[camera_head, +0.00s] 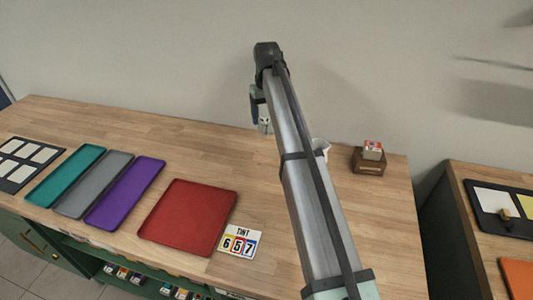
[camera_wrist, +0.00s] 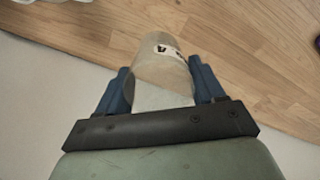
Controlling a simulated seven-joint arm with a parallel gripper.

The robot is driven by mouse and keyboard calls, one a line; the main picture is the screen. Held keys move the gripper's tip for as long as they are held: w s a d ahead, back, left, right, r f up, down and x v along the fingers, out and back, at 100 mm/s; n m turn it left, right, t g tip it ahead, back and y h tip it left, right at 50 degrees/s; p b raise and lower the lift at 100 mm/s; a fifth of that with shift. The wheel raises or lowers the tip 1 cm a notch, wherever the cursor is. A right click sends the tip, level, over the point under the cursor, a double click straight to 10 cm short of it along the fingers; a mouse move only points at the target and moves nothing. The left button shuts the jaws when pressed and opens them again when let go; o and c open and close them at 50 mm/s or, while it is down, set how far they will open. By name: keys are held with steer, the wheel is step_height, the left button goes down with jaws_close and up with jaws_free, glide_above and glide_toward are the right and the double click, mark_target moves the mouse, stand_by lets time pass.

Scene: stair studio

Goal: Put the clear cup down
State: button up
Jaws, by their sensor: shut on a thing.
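The clear cup (camera_wrist: 163,72) is between the two blue fingers of my gripper (camera_wrist: 160,80) in the wrist view. It is see-through, with a small black-and-white label near its far end. My gripper is shut on it. In the head view my gripper (camera_head: 259,108) hangs over the back of the wooden table (camera_head: 180,125), close to the wall. The cup (camera_head: 264,126) shows only as a small pale shape under it there. Whether its base touches the wood I cannot tell.
A whitish vessel (camera_head: 321,148) stands right of my arm, partly hidden by it. A brown wooden box (camera_head: 369,164) holding cards is further right. A red tray (camera_head: 188,217), a purple tray (camera_head: 125,191) and a tint card (camera_head: 240,242) lie in front. The back left wood is clear.

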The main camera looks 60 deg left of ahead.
steer(key=shift+w+a+f, duration=0.1)
steer(key=shift+a+f, duration=0.05)
steer(key=shift+f, duration=0.1)
steer(key=shift+n, duration=0.3)
steer(key=shift+f, duration=4.75)
steer(key=shift+f, duration=0.1)
steer(key=o, duration=1)
steer(key=shift+o, duration=0.2)
step_height(320, 180, up, 12)
steer(key=shift+w+r, duration=0.1)
